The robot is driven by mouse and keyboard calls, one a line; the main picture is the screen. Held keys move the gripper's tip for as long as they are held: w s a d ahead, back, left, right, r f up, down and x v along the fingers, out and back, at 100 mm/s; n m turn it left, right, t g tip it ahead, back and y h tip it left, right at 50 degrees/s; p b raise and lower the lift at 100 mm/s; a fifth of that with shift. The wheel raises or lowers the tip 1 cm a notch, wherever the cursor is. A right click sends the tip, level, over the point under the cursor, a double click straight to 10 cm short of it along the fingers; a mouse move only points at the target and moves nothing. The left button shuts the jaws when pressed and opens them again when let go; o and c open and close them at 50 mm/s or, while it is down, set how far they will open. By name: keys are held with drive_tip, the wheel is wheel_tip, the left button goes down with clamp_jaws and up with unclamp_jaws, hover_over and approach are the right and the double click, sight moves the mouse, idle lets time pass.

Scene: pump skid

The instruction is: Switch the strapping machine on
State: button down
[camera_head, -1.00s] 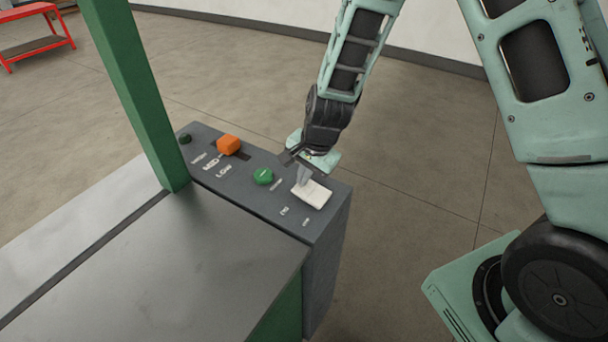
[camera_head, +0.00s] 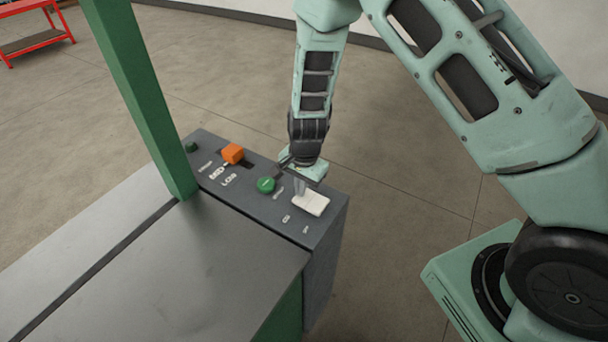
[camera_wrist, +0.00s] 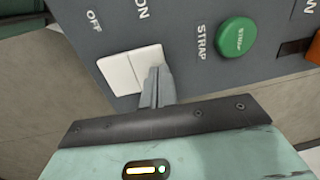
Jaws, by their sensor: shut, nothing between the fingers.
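The strapping machine's dark grey control panel (camera_head: 258,222) runs along the far side of its metal table top. A white rocker switch (camera_head: 311,203) sits near its right end, marked OFF and ON in the wrist view (camera_wrist: 122,72). My gripper (camera_head: 299,190) is shut and empty. Its fingertips (camera_wrist: 157,72) are at the ON-side half of the rocker, over its edge nearer the green button; they hide part of it. I cannot tell whether they touch it.
A round green STRAP button (camera_head: 266,185) is beside the rocker. An orange slider knob (camera_head: 232,153) and a small dark green knob (camera_head: 191,147) are farther left. A green post (camera_head: 140,95) rises from the table top (camera_head: 165,265). A red bench (camera_head: 38,42) stands far back.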

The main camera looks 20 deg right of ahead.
drive_tip(key=shift+w+a+f+p, duration=0.1)
drive_tip(key=shift+w+a+p, duration=0.1)
drive_tip(key=shift+p, duration=0.2)
drive_tip(key=shift+w+a+f+b, duration=0.1)
drive_tip(key=shift+w+f+b, duration=0.1)
drive_tip(key=shift+f+b, duration=0.25)
drive_tip(key=shift+r, duration=0.15)
drive_tip(key=shift+s, duration=0.1)
drive_tip(key=shift+s+d+r, duration=0.3)
drive_tip(key=shift+s+d, duration=0.2)
drive_tip(key=shift+s, duration=0.05)
